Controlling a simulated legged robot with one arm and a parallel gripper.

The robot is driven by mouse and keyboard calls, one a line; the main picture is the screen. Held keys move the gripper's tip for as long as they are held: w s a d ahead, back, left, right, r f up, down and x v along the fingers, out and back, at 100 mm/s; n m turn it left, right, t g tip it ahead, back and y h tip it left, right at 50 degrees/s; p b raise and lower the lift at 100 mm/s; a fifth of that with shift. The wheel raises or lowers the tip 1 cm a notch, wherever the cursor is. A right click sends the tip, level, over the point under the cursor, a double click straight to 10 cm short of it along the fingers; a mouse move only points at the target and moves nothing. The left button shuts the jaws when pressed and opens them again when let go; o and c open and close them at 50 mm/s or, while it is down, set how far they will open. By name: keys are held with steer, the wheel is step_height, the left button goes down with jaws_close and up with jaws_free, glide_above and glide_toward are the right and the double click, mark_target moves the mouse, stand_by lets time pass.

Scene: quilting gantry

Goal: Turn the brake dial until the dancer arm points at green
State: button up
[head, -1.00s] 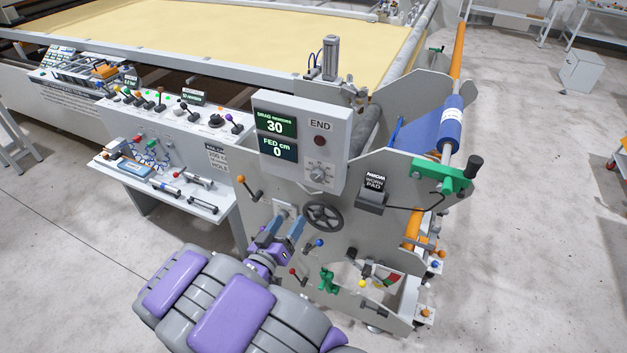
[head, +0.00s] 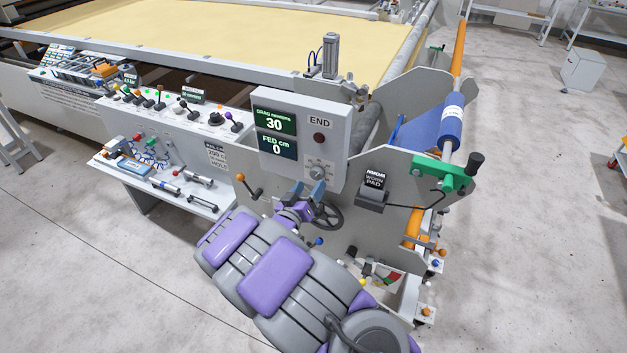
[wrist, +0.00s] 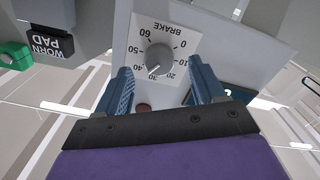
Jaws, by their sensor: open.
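The brake dial (head: 319,171) is a grey knob on a white scale plate, low on the grey display box. In the wrist view the dial (wrist: 158,58) shows upside down, with numbers from 0 to 60 around it. My gripper (head: 308,187) is open just below and left of the dial. In the wrist view its two blue fingers (wrist: 160,85) stand on either side of the dial's line, apart from it. The coloured gauge (head: 388,279) with red and green low on the machine is partly hidden by my arm. I cannot make out the dancer arm's pointer.
The display box (head: 345,125) reads drag 30 and fed 0. A dark handwheel (head: 328,216) sits just below the dial, partly behind my gripper. An orange-knobbed lever (head: 241,178) is to the left. A "worn pad" block (head: 373,196) is to the right.

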mark_target(315, 177)
steer(key=shift+x, duration=2.1)
steer(key=shift+c, duration=0.3)
steer(key=c, duration=1)
steer(key=shift+m, duration=0.4)
steer(key=shift+f+m+b, duration=0.1)
steer(key=shift+m+b, duration=0.55)
steer(key=shift+m, duration=0.25)
steer(key=shift+a+m+b, duration=0.15)
steer(key=shift+m+b, duration=0.95)
steer(key=shift+m, duration=0.9)
